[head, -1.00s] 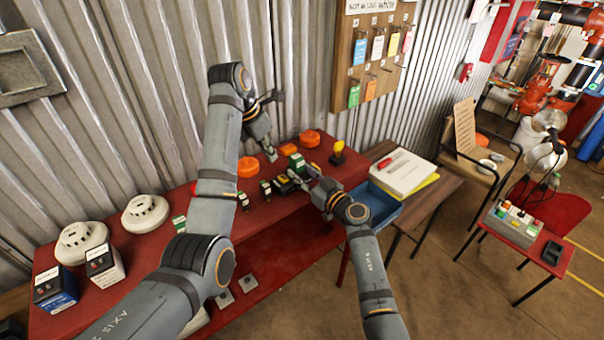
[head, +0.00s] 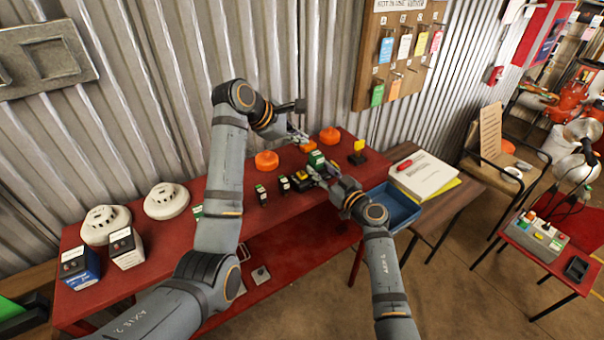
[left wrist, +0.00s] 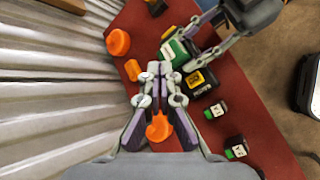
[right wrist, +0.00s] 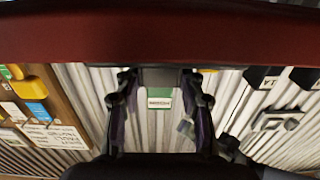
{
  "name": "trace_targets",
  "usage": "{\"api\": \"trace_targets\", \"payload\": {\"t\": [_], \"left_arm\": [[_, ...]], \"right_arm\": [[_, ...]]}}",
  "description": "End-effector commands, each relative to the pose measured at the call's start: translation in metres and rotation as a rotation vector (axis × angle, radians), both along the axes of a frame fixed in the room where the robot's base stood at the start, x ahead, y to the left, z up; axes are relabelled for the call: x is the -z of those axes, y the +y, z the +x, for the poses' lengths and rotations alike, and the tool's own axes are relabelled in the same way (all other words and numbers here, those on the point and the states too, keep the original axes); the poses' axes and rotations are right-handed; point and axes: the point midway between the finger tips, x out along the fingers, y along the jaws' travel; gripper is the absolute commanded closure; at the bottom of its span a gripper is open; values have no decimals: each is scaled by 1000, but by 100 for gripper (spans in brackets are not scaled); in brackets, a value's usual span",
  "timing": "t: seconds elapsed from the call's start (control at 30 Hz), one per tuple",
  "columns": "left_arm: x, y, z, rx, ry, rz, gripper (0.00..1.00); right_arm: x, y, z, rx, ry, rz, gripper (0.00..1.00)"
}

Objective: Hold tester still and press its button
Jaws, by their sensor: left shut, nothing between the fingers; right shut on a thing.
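The tester looks to be the small green and white box (head: 316,160) at the right end of the red bench. My right gripper (head: 324,174) is shut on it from the front. In the left wrist view the green box (left wrist: 174,54) is between the right gripper's fingers (left wrist: 198,40). The right wrist view shows its green and white label (right wrist: 159,98) between the fingers. My left gripper (head: 304,139) is shut and empty, above and just behind the box in the head view. Its closed tips (left wrist: 160,68) appear close to the box; contact cannot be told. The button cannot be made out.
A yellow and black block (head: 301,181) is beside the tester. Orange domes (head: 266,160) (head: 330,135) and a black stand with a yellow top (head: 358,150) are nearby. The corrugated wall (head: 170,90) rises behind the bench. A blue tray (head: 392,205) is at the right.

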Motion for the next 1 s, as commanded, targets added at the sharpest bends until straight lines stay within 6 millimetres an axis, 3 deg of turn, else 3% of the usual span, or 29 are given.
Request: {"api": "trace_targets", "payload": {"t": [0.17, 0.6, 1.0], "left_arm": [[10, 0, 0, 0, 3, -1, 100], [71, 0, 0, -2, 5, 0, 100], [88, 0, 0, -1, 2, 0, 100]], "right_arm": [[1, 0, 0, 0, 1, 0, 100], [1, 0, 0, 0, 1, 0, 100], [1, 0, 0, 0, 1, 0, 100]]}}
